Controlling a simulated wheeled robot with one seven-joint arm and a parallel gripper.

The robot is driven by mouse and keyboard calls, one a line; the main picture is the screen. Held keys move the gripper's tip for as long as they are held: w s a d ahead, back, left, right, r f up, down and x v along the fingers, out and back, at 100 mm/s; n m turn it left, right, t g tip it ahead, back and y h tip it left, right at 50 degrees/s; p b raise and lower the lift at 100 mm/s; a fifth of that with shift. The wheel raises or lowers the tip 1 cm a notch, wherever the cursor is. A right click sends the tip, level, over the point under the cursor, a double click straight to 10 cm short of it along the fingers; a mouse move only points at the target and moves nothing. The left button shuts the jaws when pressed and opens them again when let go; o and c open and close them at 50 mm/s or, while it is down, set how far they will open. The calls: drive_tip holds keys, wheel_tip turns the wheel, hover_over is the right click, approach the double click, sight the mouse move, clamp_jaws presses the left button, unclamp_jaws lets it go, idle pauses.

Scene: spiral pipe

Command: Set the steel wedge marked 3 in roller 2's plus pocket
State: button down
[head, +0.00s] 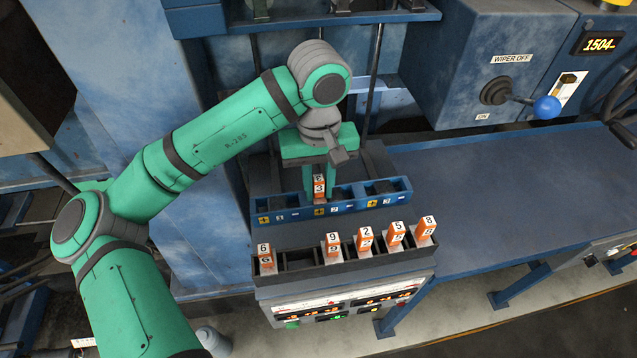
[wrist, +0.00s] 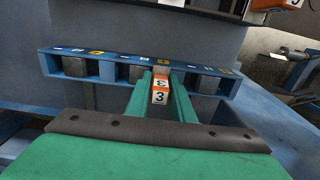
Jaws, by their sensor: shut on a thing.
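The wedge marked 3 (head: 319,187), orange and white with a steel-grey lower part, is upright between the green fingers of my gripper (head: 319,182). In the wrist view, my gripper (wrist: 163,92) is shut on the wedge (wrist: 160,90), its 3 facing the camera. Below it is the blue pocket rack (head: 352,207), labelled 1, 2 and 3 with yellow plus marks; it also shows in the wrist view (wrist: 112,56). The wedge lines up with the plus mark beside label 2. I cannot tell whether its lower end is inside that pocket.
A black tray (head: 300,266) in front of the rack holds orange-white wedges marked 6 (head: 266,260), 9 (head: 333,247), 2 (head: 365,242), 5 (head: 396,235) and 8 (head: 425,230), with a gap between 6 and 9. The blue table (head: 500,180) at right is clear.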

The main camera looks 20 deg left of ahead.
drive_tip(key=c, duration=1.5)
unclamp_jaws()
drive_tip(key=shift+o, duration=0.2)
